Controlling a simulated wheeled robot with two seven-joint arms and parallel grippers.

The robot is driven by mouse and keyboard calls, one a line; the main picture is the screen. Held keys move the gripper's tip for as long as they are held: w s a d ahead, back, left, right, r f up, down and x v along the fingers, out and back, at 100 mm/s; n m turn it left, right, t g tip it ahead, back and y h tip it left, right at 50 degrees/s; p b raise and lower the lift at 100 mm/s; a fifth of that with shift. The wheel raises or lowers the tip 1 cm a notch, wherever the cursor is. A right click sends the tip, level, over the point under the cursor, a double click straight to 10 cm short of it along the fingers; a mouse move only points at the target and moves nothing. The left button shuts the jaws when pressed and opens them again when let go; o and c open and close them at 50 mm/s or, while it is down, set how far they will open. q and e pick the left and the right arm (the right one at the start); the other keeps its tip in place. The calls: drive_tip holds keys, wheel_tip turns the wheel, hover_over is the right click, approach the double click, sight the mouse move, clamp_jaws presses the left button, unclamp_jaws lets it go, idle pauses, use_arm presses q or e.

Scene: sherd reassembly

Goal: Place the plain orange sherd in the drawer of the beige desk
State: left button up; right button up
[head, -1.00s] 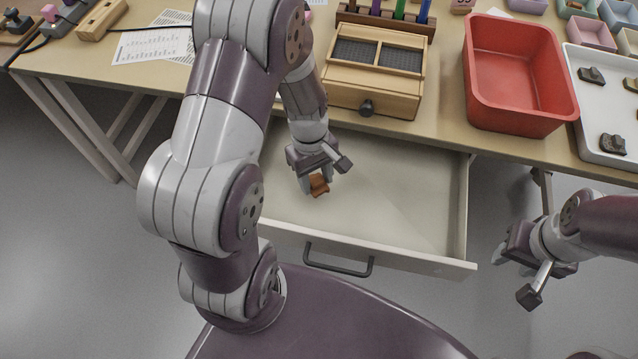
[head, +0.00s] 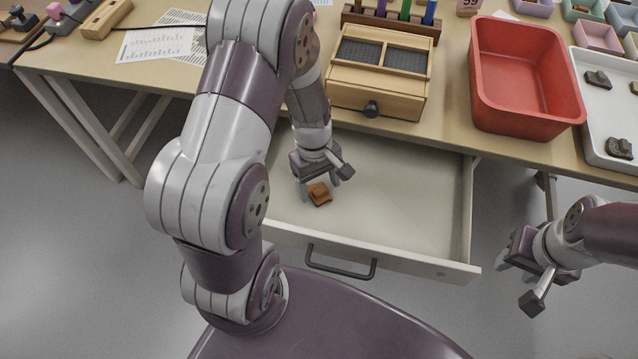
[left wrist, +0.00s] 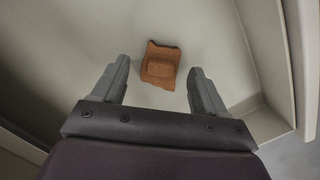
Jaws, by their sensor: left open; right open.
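The plain orange sherd (head: 319,194) lies on the floor of the open drawer (head: 400,205) of the beige desk (head: 455,130), toward its front left part. My left gripper (head: 319,188) is inside the drawer just above the sherd. In the left wrist view the sherd (left wrist: 161,65) lies beyond and between the two spread fingertips (left wrist: 158,75), with gaps on both sides. My left gripper is open and holds nothing. My right gripper (head: 503,262) is open and empty, to the right of the drawer and outside it.
A wooden box with a dark knob (head: 380,75) and a red bin (head: 525,80) stand on the desk above the drawer. A white tray (head: 600,130) with dark sherds is at the right. The right part of the drawer is clear. The drawer front has a dark handle (head: 340,268).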

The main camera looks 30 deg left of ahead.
sight(316, 187)
use_arm(q)
wheel_tip(316, 187, up, 11)
drive_tip(key=a+p, duration=0.1)
drive_tip(key=p, duration=0.2)
drive_tip(key=s+d+r+m+t+y, duration=0.1)
drive_tip(key=s+d+r+m, duration=0.3)
drive_tip(key=m, duration=0.8)
drive_tip(key=shift+s+t+y, duration=0.25)
drive_tip(key=shift+t+y, duration=0.05)
drive_tip(key=shift+t, duration=0.4)
